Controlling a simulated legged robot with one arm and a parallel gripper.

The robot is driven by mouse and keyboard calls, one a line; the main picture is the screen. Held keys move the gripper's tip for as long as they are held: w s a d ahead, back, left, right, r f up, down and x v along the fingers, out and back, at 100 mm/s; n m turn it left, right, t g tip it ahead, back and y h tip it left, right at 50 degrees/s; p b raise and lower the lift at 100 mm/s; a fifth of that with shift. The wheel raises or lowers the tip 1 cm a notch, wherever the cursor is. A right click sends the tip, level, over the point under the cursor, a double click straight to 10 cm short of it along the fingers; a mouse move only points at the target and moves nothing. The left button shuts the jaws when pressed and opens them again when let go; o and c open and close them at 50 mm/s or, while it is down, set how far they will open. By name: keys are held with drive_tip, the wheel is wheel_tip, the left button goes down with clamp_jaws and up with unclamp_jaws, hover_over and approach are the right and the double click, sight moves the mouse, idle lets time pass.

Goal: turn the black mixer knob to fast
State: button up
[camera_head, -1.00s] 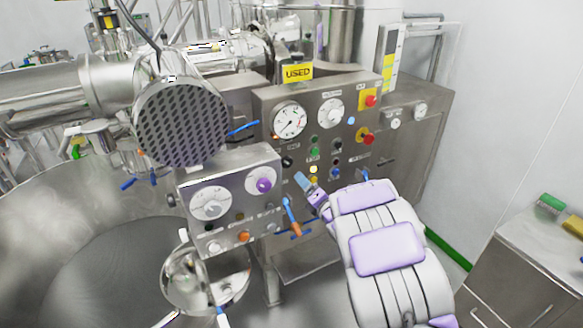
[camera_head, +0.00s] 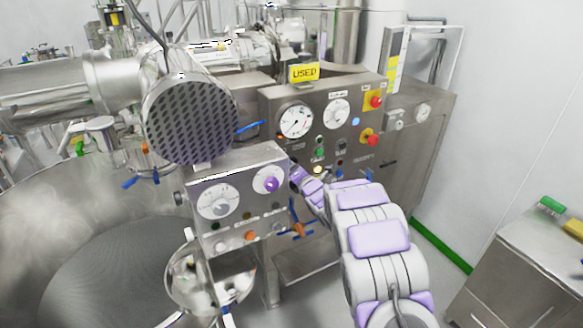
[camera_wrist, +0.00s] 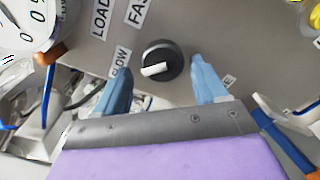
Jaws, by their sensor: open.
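The black mixer knob (camera_wrist: 169,64) shows in the wrist view on a grey metal panel. Its white pointer bar points to the lower left, towards the label ending in "LOW" (camera_wrist: 121,59). The label starting with "FA" (camera_wrist: 138,9) is farther up. My gripper (camera_wrist: 160,66) is open, with one blue finger on each side of the knob and a gap between each finger and the knob. Whether the fingers are level with the knob in depth is unclear. In the head view my gripper (camera_head: 298,176) is at the lower left of the gauge panel, and I cannot make out the knob there.
A dial gauge (camera_head: 295,121) is above my gripper. A smaller control box (camera_head: 238,190) with a dial and purple knob stands close on the left. Red emergency buttons (camera_head: 375,101) are at the upper right. Blue-handled levers hang near the arm. A grey cabinet (camera_head: 520,270) is at right.

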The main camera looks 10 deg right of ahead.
drive_tip(key=shift+d, duration=1.15)
drive_tip(key=shift+c, duration=1.4)
drive_tip(key=shift+a, duration=0.1)
drive_tip(key=shift+c, duration=0.8)
drive_tip(key=shift+s+a, duration=0.1)
drive_tip(key=shift+a, duration=0.4)
drive_tip(key=c, duration=0.6)
drive_tip(key=shift+d, duration=0.1)
